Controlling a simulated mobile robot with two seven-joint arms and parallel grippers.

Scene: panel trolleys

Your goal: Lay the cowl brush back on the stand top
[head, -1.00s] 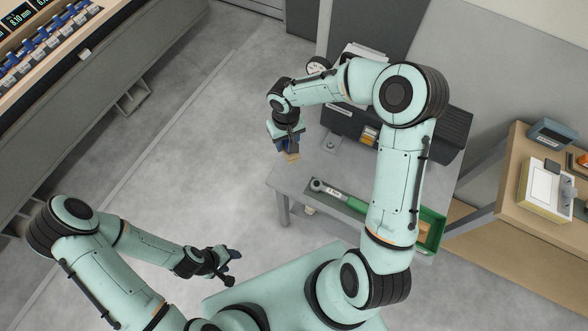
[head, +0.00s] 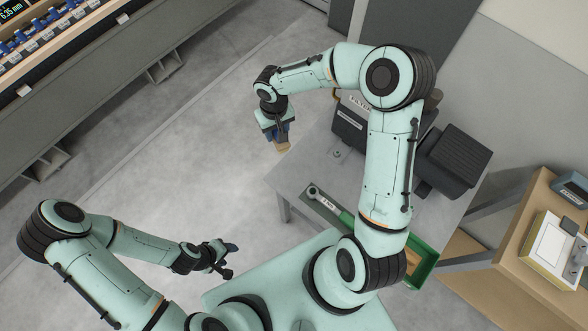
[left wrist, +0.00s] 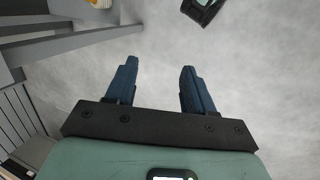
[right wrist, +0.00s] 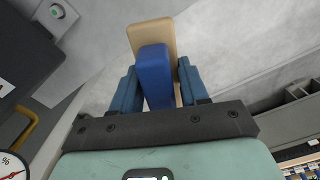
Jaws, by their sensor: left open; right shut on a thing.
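The cowl brush, with a blue grip and a tan end, is in my right gripper (head: 275,130). In the right wrist view, its blue part (right wrist: 154,75) sits between the two fingers and its tan part (right wrist: 150,32) extends beyond. In the head view the tan end (head: 283,147) shows below the gripper, just left of the stand's left edge and apart from the top. The grey stand top (head: 300,170) is below my right arm, which hides part of it. My left gripper (head: 226,260) is open and empty over the floor; its fingers are apart in the left wrist view (left wrist: 160,85).
A green tray (head: 424,262) with a tool (head: 325,200) lies along the stand's near side. Dark boxes (head: 458,160) stand at its far side. A wooden bench (head: 515,225) is at right and a grey rack (head: 120,70) at upper left. Open floor lies between.

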